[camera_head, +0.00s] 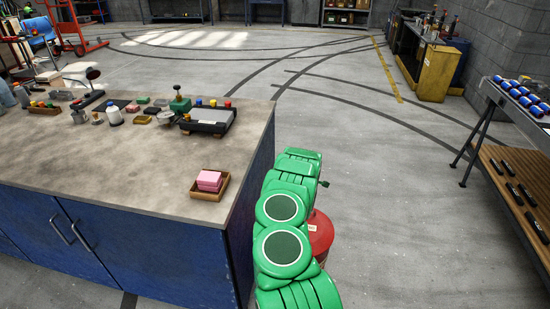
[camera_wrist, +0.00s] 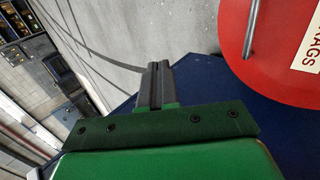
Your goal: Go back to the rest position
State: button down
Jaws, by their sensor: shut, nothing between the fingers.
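My gripper (camera_wrist: 155,68) shows in the wrist view with its two dark fingers pressed together and nothing between them. My green arm is folded beside the right end of the workbench (camera_head: 130,175) in the head view. The gripper's fingers cannot be made out clearly there. A red can (camera_head: 320,235) stands on the floor just right of my arm and is partly hidden by it. Its round red lid (camera_wrist: 275,65), with a label reading "RAGS", shows close to the right of my gripper in the wrist view. I cannot see whether they touch.
A wooden tray with pink blocks (camera_head: 209,181) sits near the bench's right edge. Several small tools and blocks lie farther back. A rack with blue cans (camera_head: 520,95) and a wooden shelf stands at right. A yellow cabinet (camera_head: 437,73) is farther back. The middle floor is clear.

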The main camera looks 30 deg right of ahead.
jog(key=shift+r, duration=0.1)
jog(key=s+a+r+g+y, duration=0.1)
jog(key=s+a+r+y, duration=0.3)
jog(key=a+r, duration=1)
jog(key=s+a+r+g+y, duration=0.15)
jog(key=s+a+r, duration=0.45)
jog(key=a+r, duration=0.8)
jog(key=s+a+r+g+y, duration=0.1)
jog(key=s+a+r+y, duration=0.35)
jog(key=a+r, duration=0.85)
jog(key=s+a+r+m+g+h, duration=0.1)
jog(key=s+a+r+m, duration=0.1)
jog(key=s+a, duration=0.45)
jog(key=s+a+r+m+g+h, duration=0.1)
jog(key=s+a, duration=0.3)
jog(key=s, duration=0.6)
jog(key=s+a+r+m+g+h, duration=0.1)
jog(key=s+a+r+m, duration=0.1)
jog(key=s+a, duration=0.45)
jog(key=s+m+g+h, duration=0.1)
jog(key=s+m, duration=0.3)
jog(key=s, duration=1)
jog(key=shift+d+r, duration=0.2)
jog(key=shift+d, duration=0.25)
